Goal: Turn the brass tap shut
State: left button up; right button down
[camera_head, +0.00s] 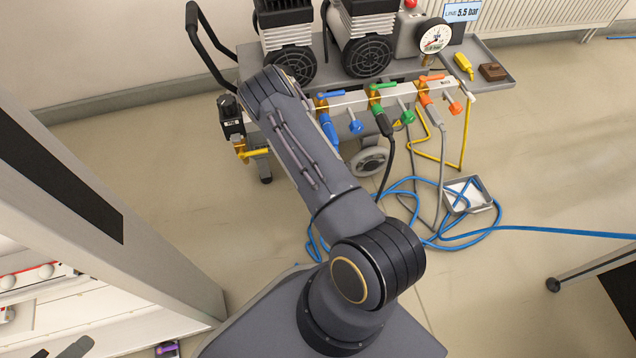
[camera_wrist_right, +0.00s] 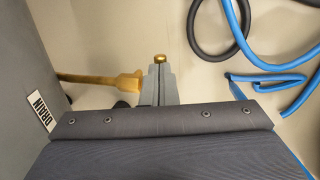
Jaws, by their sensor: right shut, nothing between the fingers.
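The brass tap (camera_head: 242,150) is low at the left end of the compressor, below a small black unit. In the right wrist view its yellow-brass part (camera_wrist_right: 105,78) reaches from the left toward the fingers, beside a grey face with a "DRAIN" label (camera_wrist_right: 40,112). My right gripper (camera_wrist_right: 160,72) is shut and empty at the right end of this brass part; I cannot tell whether they touch. A small round brass piece (camera_wrist_right: 160,58) shows just past the fingertips. In the head view my right arm hides its own gripper. My left gripper is not in view.
The compressor (camera_head: 370,70) carries several coloured valves and a gauge (camera_head: 433,38). Blue hose (camera_head: 430,238) lies coiled on the floor around a grey tray (camera_head: 480,207). A tall grey post (camera_head: 120,235) stands at the left. The floor left of the tap is clear.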

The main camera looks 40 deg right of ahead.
dwell(0.3)
jog(key=w+p+v, duration=0.1)
jog(key=p+v, duration=0.2)
jog(key=v, duration=0.3)
jog(key=s+a+p, duration=0.1)
jog(key=s+a, duration=0.7)
jog(key=s, duration=0.1)
jog(key=shift+a+f, duration=0.35)
jog(key=shift+f, duration=0.15)
